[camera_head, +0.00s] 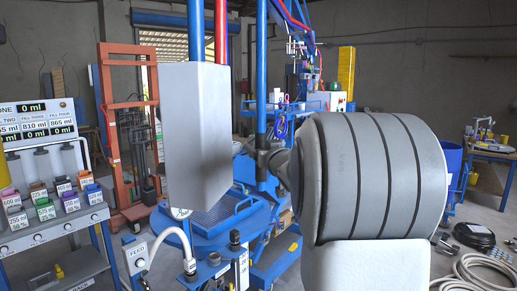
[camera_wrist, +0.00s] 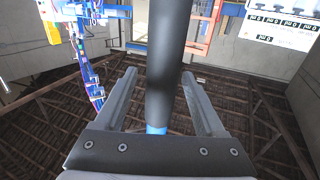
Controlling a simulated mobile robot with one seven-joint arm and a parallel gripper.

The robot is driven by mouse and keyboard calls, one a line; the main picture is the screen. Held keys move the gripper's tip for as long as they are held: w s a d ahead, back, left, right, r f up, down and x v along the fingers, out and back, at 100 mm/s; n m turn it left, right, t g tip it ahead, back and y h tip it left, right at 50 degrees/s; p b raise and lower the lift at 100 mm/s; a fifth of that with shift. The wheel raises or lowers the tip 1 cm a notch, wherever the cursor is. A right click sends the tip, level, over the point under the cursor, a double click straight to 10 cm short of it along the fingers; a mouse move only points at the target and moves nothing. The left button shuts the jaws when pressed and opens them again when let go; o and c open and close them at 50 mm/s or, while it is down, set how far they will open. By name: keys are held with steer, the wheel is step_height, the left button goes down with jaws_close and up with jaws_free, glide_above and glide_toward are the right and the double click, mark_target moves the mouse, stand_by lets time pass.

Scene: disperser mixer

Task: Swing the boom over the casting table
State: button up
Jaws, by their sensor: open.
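My gripper (camera_wrist: 159,76) is open in the wrist view. A thick dark grey bar (camera_wrist: 170,50) runs between its two fingers, with blue showing at its lower end; I cannot tell whether the fingers touch it. In the head view my ribbed grey arm link hides most of the gripper, near an upright blue pole (camera_head: 262,70). That pole may belong to the boom; its full shape is hidden. A round blue table with a gridded square top (camera_head: 228,218), possibly the casting table, stands below, partly hidden by a pale upright box (camera_head: 197,135).
A dispenser rack with coloured cartridges (camera_head: 70,210) stands at the left. An orange lift frame (camera_head: 108,120) stands behind it. A blue drum (camera_head: 452,165) is at the right. Coiled hoses (camera_head: 475,272) lie on the floor at the lower right.

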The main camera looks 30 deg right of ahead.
steer(key=v, duration=1)
steer(key=shift+s+a+b, duration=0.15)
steer(key=shift+s+b, duration=0.2)
